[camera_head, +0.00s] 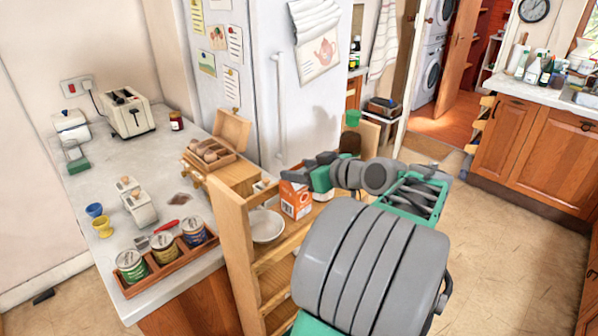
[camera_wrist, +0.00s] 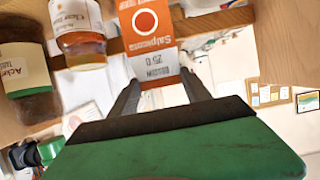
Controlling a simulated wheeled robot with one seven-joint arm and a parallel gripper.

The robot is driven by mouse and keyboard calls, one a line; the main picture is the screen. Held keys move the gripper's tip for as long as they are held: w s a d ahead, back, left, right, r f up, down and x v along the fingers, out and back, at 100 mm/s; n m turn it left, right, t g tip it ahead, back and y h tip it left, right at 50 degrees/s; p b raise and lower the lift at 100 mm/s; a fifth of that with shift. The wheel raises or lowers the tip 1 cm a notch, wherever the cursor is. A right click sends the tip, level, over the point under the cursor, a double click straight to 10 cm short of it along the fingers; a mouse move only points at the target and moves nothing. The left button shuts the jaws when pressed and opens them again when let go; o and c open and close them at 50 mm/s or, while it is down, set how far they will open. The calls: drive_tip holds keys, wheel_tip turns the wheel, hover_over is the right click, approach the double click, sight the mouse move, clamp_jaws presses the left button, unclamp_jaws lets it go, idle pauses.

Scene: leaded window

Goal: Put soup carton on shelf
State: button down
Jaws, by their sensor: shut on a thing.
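The soup carton (camera_head: 296,200) is orange and white and stands roughly upright at the wooden shelf unit (camera_head: 238,262), right of a white bowl. My gripper (camera_head: 297,176) reaches in from the right and is shut on the carton. In the wrist view the carton (camera_wrist: 147,25) is between the two fingers (camera_wrist: 160,84), with its print upside down. Whether the carton's base touches a shelf board is hidden from me.
The white bowl (camera_head: 267,226) sits on the shelf close to the carton. Two labelled jars, one dark (camera_wrist: 25,80) and one amber (camera_wrist: 80,35), are beside the carton in the wrist view. A worktop (camera_head: 110,190) with canisters lies left of the shelf.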

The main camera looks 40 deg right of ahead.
drive_tip(key=shift+s, duration=0.1)
drive_tip(key=shift+c, duration=2.4)
unclamp_jaws()
drive_tip(key=shift+f, duration=0.1)
drive_tip(key=shift+s+r, duration=0.1)
drive_tip(key=shift+r, duration=0.15)
drive_tip(key=p+v, duration=0.4)
drive_tip(key=v, duration=0.7)
drive_tip(key=shift+s+p, duration=0.35)
drive_tip(key=shift+s, duration=0.05)
